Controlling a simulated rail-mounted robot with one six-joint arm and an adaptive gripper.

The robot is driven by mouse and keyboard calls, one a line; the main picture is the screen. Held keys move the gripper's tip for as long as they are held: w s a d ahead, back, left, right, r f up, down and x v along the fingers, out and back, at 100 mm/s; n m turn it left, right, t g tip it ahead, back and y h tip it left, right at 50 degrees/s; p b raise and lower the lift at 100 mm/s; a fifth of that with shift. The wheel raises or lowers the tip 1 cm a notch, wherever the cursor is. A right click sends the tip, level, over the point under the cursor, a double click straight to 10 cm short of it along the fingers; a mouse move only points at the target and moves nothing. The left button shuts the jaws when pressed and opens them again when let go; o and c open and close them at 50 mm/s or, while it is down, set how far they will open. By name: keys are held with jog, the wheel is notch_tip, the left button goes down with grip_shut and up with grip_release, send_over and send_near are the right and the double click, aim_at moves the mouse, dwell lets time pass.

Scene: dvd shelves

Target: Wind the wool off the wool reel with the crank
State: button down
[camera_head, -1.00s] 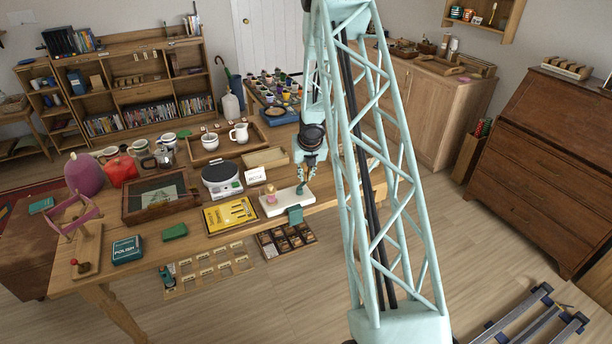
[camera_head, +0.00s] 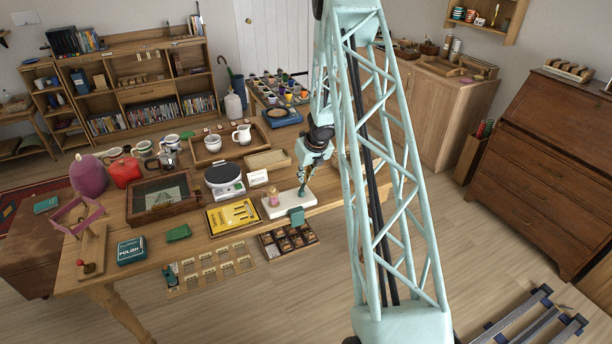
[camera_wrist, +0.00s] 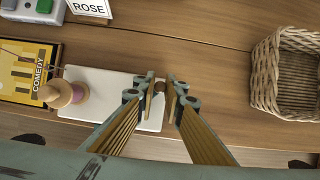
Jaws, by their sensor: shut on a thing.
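A white board (camera_head: 278,208) lies at the table's front edge with a green clamp (camera_head: 297,216) below it. A wooden spool with lilac wool (camera_wrist: 66,93) stands on its left part; it also shows in the head view (camera_head: 273,198). My gripper (camera_wrist: 159,88) is at the board's right end, shut on a small brown knob (camera_wrist: 159,86), apparently the crank's handle; the fingers hide much of it. In the head view my gripper (camera_head: 302,191) is right of the spool. A pink frame (camera_head: 79,217), possibly the wool reel, stands on a wooden base at the table's left end.
A yellow "COMEDY" case (camera_head: 232,216) lies left of the board, and a "ROSE" card (camera_wrist: 90,7) stands behind it. A wicker basket (camera_wrist: 286,75) stands to the right. Bare tabletop (camera_wrist: 205,60) lies between the board and basket.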

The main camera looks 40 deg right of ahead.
jog(key=shift+w+a+n+y+p, duration=0.15)
jog(key=shift+w+n+y+p, duration=0.1)
jog(key=shift+n+p, duration=0.35)
jog(key=shift+w+a+n+y+p, duration=0.15)
jog(key=shift+n+y+p, duration=0.15)
jog(key=shift+n, duration=0.4)
jog(key=c, duration=2.7)
grip_release()
jog(key=shift+r, duration=0.15)
jog(key=shift+v, duration=5.85)
jog(key=shift+s, duration=0.15)
